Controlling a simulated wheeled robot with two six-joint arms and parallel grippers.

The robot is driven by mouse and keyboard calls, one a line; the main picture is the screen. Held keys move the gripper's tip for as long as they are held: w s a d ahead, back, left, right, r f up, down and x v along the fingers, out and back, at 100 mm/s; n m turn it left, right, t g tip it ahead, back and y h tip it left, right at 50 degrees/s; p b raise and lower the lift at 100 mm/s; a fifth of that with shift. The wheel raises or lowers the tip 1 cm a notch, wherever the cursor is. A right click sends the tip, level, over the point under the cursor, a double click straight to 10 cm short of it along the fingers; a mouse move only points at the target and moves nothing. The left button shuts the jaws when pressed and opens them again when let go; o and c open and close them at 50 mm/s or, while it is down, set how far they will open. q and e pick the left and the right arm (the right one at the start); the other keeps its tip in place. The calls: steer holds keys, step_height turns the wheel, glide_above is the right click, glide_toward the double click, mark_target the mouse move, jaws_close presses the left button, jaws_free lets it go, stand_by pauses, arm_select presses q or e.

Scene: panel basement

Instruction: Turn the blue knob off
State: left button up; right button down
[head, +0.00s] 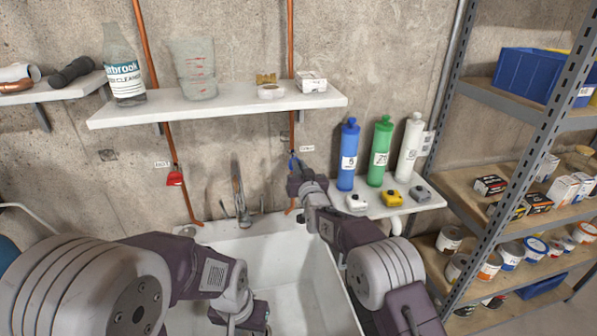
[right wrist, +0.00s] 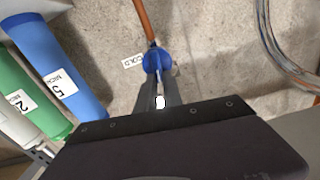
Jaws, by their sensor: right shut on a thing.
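The blue knob (head: 293,162) sits on the right copper pipe above the sink, beside a small "COLD" label. In the right wrist view the blue knob (right wrist: 157,60) shows at the far end of my fingers. My right gripper (head: 293,176) reaches up to it, and its fingers (right wrist: 159,85) are shut on the knob. The fingers and gripper body hide part of the knob and the valve. My left gripper (head: 240,318) is low over the sink, partly cut off by the bottom edge; its fingers do not show clearly.
A red knob (head: 174,178) is on the left copper pipe by a "HOT" label. The tap (head: 239,195) stands between the pipes at the white sink (head: 285,262). Blue (head: 348,155), green (head: 380,152) and white (head: 409,148) bottles stand close to the right. A shelf (head: 215,106) runs above.

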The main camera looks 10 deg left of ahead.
steer(key=shift+w+d+f+m+b, duration=0.1)
steer(key=shift+d+f+m+b, duration=0.2)
steer(key=shift+m+b, duration=2.45)
steer(key=shift+w+d+f+m+b, duration=0.15)
steer(key=shift+d+f+m+b, duration=0.2)
steer(key=shift+m+b, duration=2.3)
steer(key=shift+w+d+f+m+b, duration=0.15)
steer(key=shift+f+m+b, duration=0.25)
steer(key=shift+m+b, duration=2.35)
steer(key=shift+s+m, duration=0.1)
steer(key=shift+m, duration=0.15)
steer(key=c, duration=1.5)
jaws_free()
